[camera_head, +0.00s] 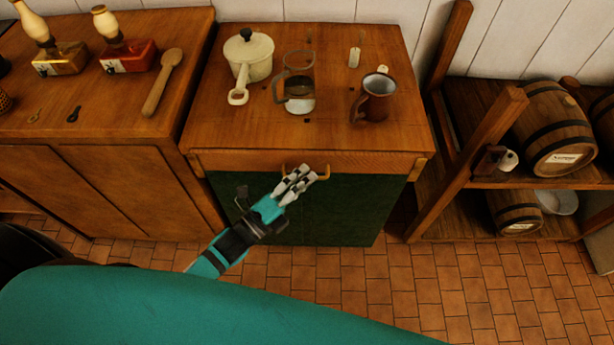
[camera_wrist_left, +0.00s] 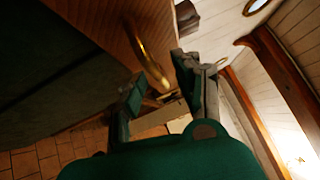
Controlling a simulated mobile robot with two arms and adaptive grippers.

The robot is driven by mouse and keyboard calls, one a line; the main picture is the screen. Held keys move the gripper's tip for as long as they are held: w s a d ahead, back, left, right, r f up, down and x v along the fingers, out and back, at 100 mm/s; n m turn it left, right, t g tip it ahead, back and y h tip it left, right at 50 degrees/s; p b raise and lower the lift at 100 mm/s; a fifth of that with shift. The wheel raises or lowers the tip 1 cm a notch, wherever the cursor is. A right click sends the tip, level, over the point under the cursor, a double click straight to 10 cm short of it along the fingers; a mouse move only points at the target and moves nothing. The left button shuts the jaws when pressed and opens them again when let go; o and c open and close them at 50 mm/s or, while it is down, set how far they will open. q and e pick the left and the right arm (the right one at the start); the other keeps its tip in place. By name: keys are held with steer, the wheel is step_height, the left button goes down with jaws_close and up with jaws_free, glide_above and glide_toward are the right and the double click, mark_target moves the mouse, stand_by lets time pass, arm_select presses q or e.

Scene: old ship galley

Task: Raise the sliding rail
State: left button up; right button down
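The sliding rail (camera_head: 235,163) is a wooden bar along the front top edge of the middle cabinet. A brass handle (camera_head: 325,174) sticks out from its middle. In the left wrist view the handle (camera_wrist_left: 150,60) is a curved brass bar on the wooden front. My left gripper (camera_head: 302,180) is at the handle and hides part of it. In the left wrist view its two fingers (camera_wrist_left: 165,92) are apart, with the handle's bend in or just beyond the gap; I cannot tell whether they touch it. My right gripper is not in view.
On the cabinet top stand a cream pot (camera_head: 257,66), a glass jug (camera_head: 300,85) and a brown mug (camera_head: 374,99). A dark green panel (camera_head: 335,222) is below the rail. A shelf with barrels (camera_head: 552,128) stands at right, a wooden counter (camera_head: 110,110) at left.

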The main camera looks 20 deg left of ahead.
arm_select(q)
steer(key=shift+w+d, duration=0.3)
steer(key=shift+w, duration=0.2)
steer(key=shift+r, duration=0.1)
jaws_close()
